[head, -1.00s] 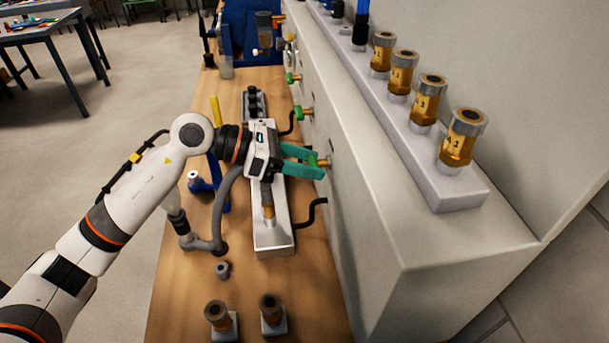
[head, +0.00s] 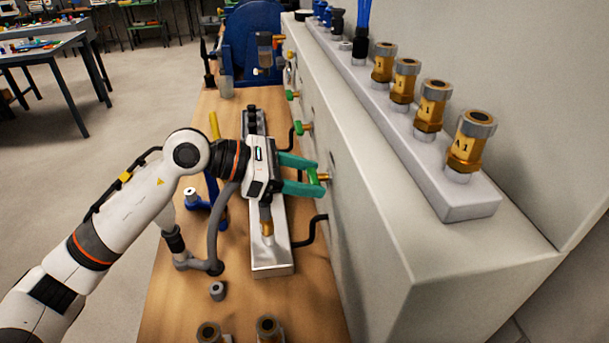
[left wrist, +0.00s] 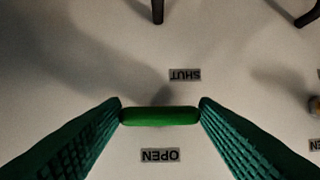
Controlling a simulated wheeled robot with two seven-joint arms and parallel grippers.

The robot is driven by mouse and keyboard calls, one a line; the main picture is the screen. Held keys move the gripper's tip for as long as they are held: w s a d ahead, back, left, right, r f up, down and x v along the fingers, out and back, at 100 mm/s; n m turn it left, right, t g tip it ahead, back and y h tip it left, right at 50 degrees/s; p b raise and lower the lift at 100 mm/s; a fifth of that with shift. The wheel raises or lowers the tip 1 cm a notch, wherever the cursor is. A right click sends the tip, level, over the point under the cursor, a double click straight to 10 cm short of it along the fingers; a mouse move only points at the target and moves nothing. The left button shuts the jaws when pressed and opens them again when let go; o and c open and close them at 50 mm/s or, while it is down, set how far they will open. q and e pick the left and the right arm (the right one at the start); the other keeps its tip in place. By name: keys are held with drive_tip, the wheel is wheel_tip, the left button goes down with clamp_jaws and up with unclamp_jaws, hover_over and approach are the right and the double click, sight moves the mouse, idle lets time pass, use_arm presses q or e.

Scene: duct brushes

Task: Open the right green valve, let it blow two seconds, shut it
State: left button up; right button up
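The nearest green valve (head: 318,176) sits on the side of the grey cabinet, with a brass stub behind it. My left gripper (head: 311,178) reaches it from the left, one green finger at each end of its handle. In the left wrist view the green handle (left wrist: 160,117) lies level across the picture, and both fingertips appear to touch its ends. A SHUT label (left wrist: 185,75) shows above it and an OPEN label (left wrist: 160,155) below, both upside down. My right gripper is not in view.
Two more green valves (head: 303,127) (head: 292,95) sit farther along the cabinet (head: 375,205). Brass fittings (head: 470,140) stand on its top ledge.

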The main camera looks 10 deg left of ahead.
use_arm(q)
drive_tip(key=shift+o, duration=1.3)
drive_tip(key=b+v, duration=0.3)
drive_tip(key=v, duration=0.9)
